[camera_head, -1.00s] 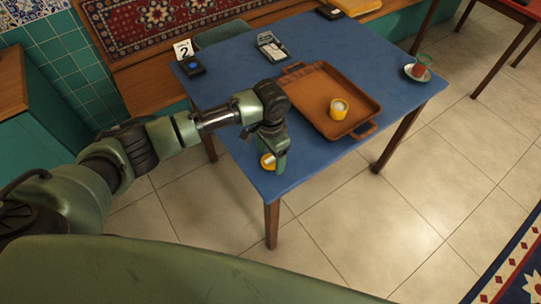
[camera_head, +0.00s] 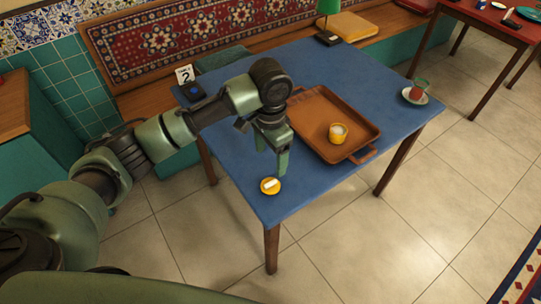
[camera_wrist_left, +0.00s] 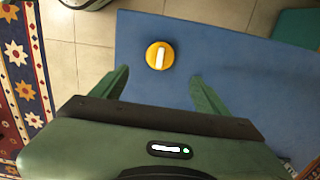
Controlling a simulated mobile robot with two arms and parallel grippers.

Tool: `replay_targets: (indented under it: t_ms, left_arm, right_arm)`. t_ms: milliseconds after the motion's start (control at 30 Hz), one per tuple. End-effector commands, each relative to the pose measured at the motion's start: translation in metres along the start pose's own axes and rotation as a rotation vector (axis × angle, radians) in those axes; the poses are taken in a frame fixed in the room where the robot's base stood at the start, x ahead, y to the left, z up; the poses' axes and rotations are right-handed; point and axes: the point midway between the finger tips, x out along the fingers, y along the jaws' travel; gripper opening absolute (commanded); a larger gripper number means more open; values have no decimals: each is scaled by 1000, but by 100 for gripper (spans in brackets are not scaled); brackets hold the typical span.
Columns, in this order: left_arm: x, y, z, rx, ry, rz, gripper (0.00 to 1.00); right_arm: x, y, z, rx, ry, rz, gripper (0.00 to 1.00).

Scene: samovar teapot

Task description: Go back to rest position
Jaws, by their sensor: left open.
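My left gripper (camera_head: 282,165) is open and empty above the front left part of the blue table (camera_head: 372,73). A small round yellow lid with a white handle (camera_head: 269,187) lies on the table near its front corner, apart from the gripper. In the left wrist view the lid (camera_wrist_left: 159,56) lies beyond the two spread green fingertips (camera_wrist_left: 160,80), with nothing between them. My right gripper is not in view.
A brown tray (camera_head: 310,103) with a yellow cup (camera_head: 338,133) stands right of my left gripper. A red tea glass on a saucer (camera_head: 416,94) is at the right edge. A dark box with a blue button (camera_head: 193,92) and a number card (camera_head: 185,75) stand at the back left.

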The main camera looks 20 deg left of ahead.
Motion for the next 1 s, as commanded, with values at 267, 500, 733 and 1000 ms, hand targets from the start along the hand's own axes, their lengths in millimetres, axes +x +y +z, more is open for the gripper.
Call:
replay_targets:
  t_ms: [267, 500, 733, 1000]
  left_arm:
    - [1, 1, 0, 2, 1, 1, 75]
    - [38, 53, 6, 49, 79, 59, 75]
    - [72, 118, 32, 2, 246, 129, 75]
    - [89, 134, 98, -213, 357, 98, 75]
  right_arm:
    - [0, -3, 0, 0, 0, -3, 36]
    - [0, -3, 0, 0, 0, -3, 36]
    - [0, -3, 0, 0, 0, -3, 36]
    - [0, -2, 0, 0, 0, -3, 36]
